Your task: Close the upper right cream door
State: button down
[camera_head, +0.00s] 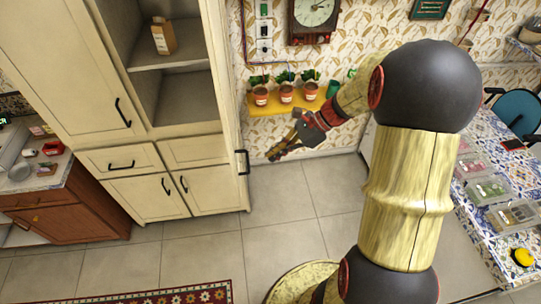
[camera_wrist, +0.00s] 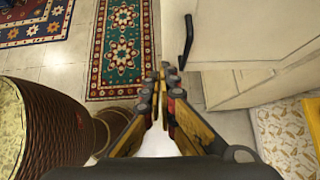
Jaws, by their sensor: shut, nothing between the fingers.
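The upper right cream door (camera_head: 231,100) of the tall cabinet stands open, swung out to the right and seen nearly edge-on in the head view. Its black handle (camera_head: 243,162) is near the door's lower end. In the wrist view the cream door panel (camera_wrist: 245,32) fills the upper right, with the black handle (camera_wrist: 187,42) at its left side. My gripper (camera_head: 272,156) is shut and empty, to the right of the door and handle. In the wrist view my fingertips (camera_wrist: 166,72) are below the handle in the picture, with no visible contact.
The open compartment (camera_head: 165,58) holds a carton (camera_head: 163,36) on its shelf. The upper left door (camera_head: 75,75) and the lower doors and drawers are shut. A yellow shelf (camera_head: 290,106) with potted plants is on the wall near my forearm. Tiled floor (camera_head: 285,205) is clear ahead.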

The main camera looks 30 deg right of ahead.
jog(key=w+a+f, duration=0.3)
jog(key=a+f, duration=0.2)
jog(key=a, duration=0.3)
jog(key=shift+w+a+f+p, duration=0.15)
jog(key=shift+a+f+p, duration=0.05)
jog(key=shift+a+p, duration=0.2)
